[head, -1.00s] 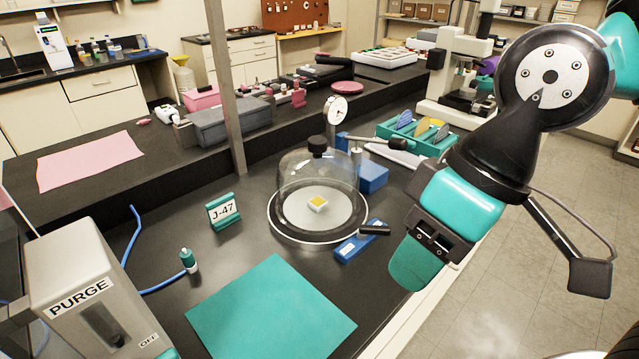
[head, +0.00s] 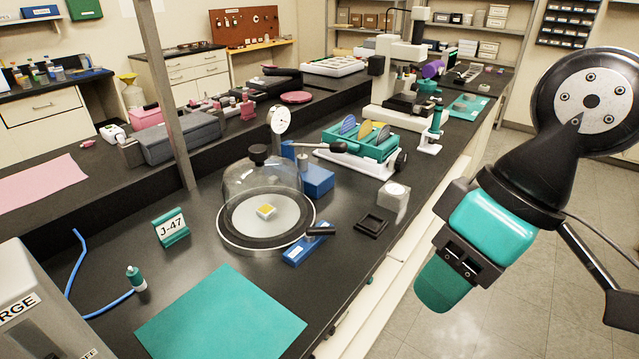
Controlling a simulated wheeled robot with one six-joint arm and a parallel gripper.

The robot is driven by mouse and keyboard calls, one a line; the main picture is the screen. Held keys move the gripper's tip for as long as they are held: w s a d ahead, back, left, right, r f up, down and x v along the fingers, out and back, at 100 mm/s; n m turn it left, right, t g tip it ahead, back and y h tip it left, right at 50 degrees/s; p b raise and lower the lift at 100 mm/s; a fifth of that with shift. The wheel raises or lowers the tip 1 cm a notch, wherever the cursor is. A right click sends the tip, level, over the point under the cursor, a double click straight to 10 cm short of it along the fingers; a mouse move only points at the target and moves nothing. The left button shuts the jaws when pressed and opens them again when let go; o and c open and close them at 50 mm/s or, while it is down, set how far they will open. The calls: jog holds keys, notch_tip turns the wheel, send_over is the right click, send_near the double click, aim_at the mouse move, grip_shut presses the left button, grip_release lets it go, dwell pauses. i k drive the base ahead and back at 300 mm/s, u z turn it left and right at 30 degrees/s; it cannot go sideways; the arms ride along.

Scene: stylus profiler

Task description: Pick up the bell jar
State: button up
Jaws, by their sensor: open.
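The bell jar (head: 262,180) is a clear dome with a black knob (head: 258,153) on top. It stands upright on a round base with a pale plate and a metal rim (head: 227,238). A small white and yellow sample (head: 266,210) shows through the glass on the plate. My gripper (head: 440,290) is at the right, beyond the bench's front edge and well apart from the bell jar. It is open and points downward; its fingertips are only partly seen, and nothing shows in it.
A blue block with a black handle (head: 306,246) is close at the right. A dial gauge (head: 279,121) and a teal rack (head: 357,146) stand behind. A post (head: 168,95) rises behind left.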

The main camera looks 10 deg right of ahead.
aim_at(262, 194)
jog(key=z, duration=0.8)
jog(key=k, duration=1.1)
jog(key=z, duration=0.7)
jog(key=i, duration=1)
jog(key=u, duration=0.75)
jog(key=i, duration=0.9)
jog(key=u, duration=1.5)
jog(key=i, duration=0.45)
jog(key=u, duration=0.4)
